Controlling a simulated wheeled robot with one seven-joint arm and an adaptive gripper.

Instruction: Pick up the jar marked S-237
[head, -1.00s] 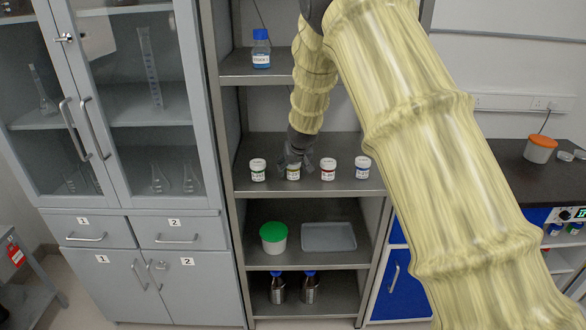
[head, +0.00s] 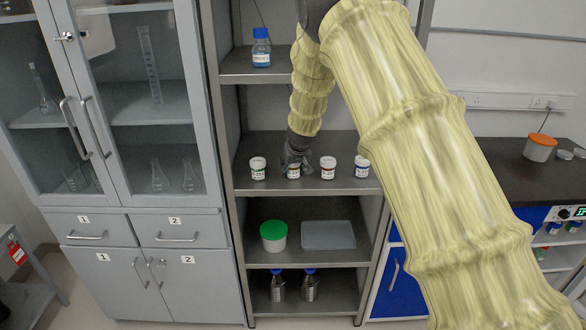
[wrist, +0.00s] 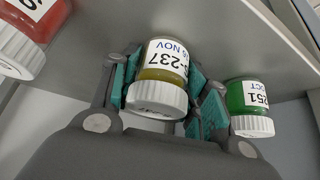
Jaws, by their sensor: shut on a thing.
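The jar marked S-237 (wrist: 165,65) has a white lid and a yellow-olive band with a white label. It stands in a row of jars on the middle shelf, where it also shows in the head view (head: 293,172). My gripper (wrist: 163,92) is shut on this jar, with teal finger pads on both its sides. In the head view my gripper (head: 296,158) comes down from above and hides part of the jar. I cannot tell whether the jar still touches the shelf.
A green jar (head: 258,168) stands close on the left, and a red jar (head: 328,168) and a blue-marked jar (head: 362,167) on the right. A blue-capped bottle (head: 261,48) stands on the shelf above. A green-lidded tub (head: 273,236) and a grey tray (head: 328,235) are below.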

